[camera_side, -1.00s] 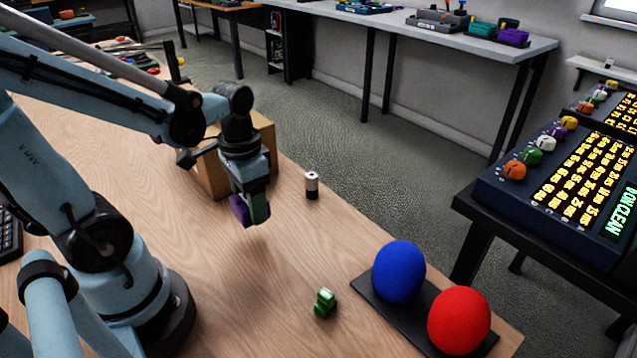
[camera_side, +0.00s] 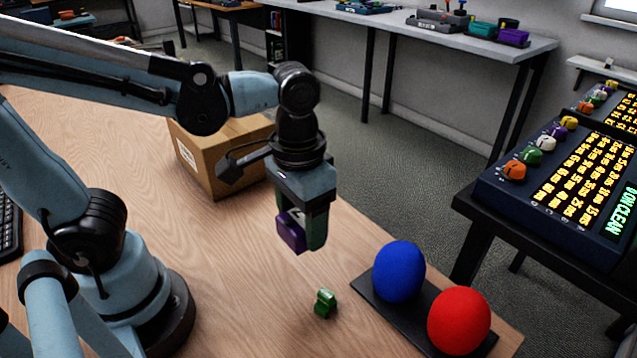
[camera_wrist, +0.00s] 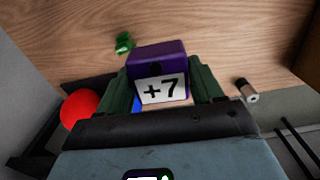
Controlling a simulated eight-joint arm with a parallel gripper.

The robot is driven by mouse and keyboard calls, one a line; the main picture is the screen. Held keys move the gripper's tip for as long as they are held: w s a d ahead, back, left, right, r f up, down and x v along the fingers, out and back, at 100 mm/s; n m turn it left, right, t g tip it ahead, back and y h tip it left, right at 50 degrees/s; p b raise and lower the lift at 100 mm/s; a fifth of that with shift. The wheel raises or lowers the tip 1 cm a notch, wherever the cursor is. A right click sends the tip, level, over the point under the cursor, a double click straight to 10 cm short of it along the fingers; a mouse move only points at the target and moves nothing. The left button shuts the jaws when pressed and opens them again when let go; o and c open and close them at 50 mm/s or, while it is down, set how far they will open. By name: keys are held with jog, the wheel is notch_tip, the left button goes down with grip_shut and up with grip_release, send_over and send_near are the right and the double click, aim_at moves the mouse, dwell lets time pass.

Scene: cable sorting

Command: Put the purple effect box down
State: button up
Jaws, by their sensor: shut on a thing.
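The purple effect box (camera_side: 291,232) is held between the fingers of my gripper (camera_side: 303,238), which is shut on it above the wooden table. In the wrist view the purple box (camera_wrist: 158,58) sits between the green fingers of my gripper (camera_wrist: 165,90), and its white label reads "+7". In the side view the gripper points down and the box is in the air, apart from the table.
A small green object (camera_side: 325,303) lies on the table (camera_side: 240,270) in front of the gripper. A black base (camera_side: 375,300) with a blue ball (camera_side: 399,271) and a red ball (camera_side: 459,320) stands at right. A cardboard box (camera_side: 215,160) stands behind. A small cylinder (camera_wrist: 246,89) shows in the wrist view.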

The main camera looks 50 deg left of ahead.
jog(key=d+f, duration=0.2)
jog(key=d, duration=0.4)
jog(key=d+f, duration=0.2)
jog(key=d, duration=0.4)
jog(key=d+f, duration=0.3)
jog(key=d, duration=0.3)
jog(key=shift+s+d, duration=0.25)
jog(key=shift+d, duration=0.05)
jog(key=shift+f, duration=2.05)
jog(key=shift+f, duration=0.1)
jog(key=o, duration=1.1)
jog(key=shift+o, duration=0.2)
